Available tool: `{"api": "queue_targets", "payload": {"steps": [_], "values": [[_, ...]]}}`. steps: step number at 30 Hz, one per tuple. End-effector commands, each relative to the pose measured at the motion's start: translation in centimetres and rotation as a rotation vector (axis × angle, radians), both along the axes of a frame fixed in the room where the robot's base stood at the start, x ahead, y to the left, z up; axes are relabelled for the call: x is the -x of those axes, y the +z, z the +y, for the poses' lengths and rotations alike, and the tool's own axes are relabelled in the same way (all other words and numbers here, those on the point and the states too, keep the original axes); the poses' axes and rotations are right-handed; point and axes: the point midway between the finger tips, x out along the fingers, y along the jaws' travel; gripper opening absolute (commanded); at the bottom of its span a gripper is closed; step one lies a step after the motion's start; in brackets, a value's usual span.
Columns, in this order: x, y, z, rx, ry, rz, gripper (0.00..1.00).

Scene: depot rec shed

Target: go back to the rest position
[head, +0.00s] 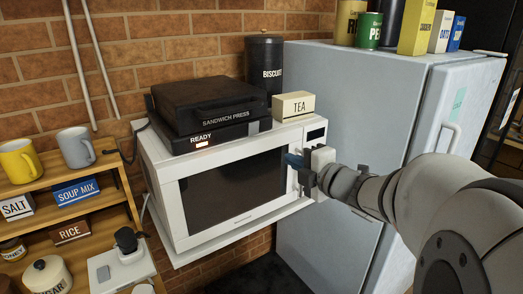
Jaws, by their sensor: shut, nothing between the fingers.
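My gripper (297,170) is in the middle of the head view, at the right front edge of the white microwave (154,190). Its arm reaches in from the right. The gripper is shut with nothing in it, and its fingertips are close to the microwave's handle and control side. I cannot tell whether they touch it. The microwave door looks closed, and part of its right side is hidden behind the gripper.
A black sandwich press (205,100) with a lit READY label and a TEA box (293,106) sit on the microwave. A fridge (345,110) with cans and boxes on top stands at right, behind my arm. A wooden shelf (60,184) with mugs and food stands at left.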

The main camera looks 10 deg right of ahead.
Motion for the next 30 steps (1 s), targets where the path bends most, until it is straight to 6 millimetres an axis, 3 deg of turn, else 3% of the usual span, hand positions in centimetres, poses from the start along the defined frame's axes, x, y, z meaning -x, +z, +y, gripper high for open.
{"api": "queue_targets", "payload": {"steps": [7,11,16,23,30], "values": [[-0.4,0.0,-0.5,-0.037,-0.074,0.031,0.00],[-0.5,-0.6,-2.3,-0.160,-0.283,0.128,0.00],[1.2,-2.9,-4.3,-0.395,-0.590,0.307,0.00],[7.1,-8.0,-3.7,-0.730,-0.964,0.620,0.00],[15.4,-12.4,0.8,-0.987,-1.271,1.001,0.00]]}}
